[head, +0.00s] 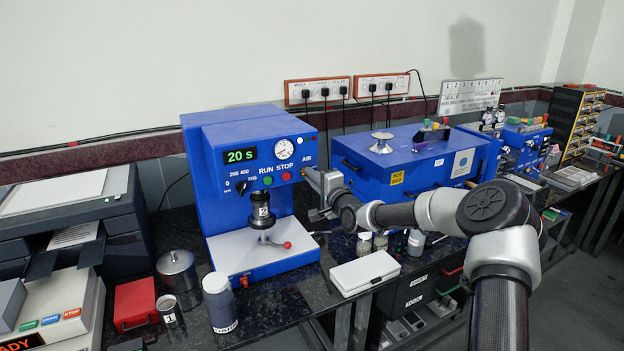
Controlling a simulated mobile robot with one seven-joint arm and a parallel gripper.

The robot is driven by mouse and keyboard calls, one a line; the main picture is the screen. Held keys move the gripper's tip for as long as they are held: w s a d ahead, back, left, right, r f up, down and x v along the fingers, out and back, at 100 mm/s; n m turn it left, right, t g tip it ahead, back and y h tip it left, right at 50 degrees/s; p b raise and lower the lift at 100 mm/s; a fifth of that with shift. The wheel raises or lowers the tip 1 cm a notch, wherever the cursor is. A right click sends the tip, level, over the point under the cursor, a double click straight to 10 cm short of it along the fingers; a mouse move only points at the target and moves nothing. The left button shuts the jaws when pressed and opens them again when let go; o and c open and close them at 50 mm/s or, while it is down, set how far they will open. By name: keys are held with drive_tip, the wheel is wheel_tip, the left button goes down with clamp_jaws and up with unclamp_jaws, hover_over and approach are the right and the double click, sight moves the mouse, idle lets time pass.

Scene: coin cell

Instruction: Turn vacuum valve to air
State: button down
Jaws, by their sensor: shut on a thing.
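The blue crimping machine (236,133) stands at the back of the dark bench, with a green "20 s" display, a round pressure gauge and RUN and STOP labels on its front. An AIR label (307,161) is at the right edge of this front panel. My gripper (308,177) comes in from the right and is shut at the panel's right edge, just below the AIR label, on what appears to be the vacuum valve. The valve is mostly hidden by my gripper, so which way it points cannot be told.
A second blue box (400,160) stands to the right behind my arm. A white case (364,272), a dark jar (219,302) and a red box (136,303) lie on the front bench.

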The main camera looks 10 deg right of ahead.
drive_tip(key=shift+f+b, duration=0.15)
drive_tip(key=shift+b, duration=0.2)
drive_tip(key=shift+n+b, duration=6.95)
drive_tip(key=shift+n, duration=1.75)
drive_tip(key=c, duration=1.8)
unclamp_jaws()
drive_tip(key=shift+c, duration=0.2)
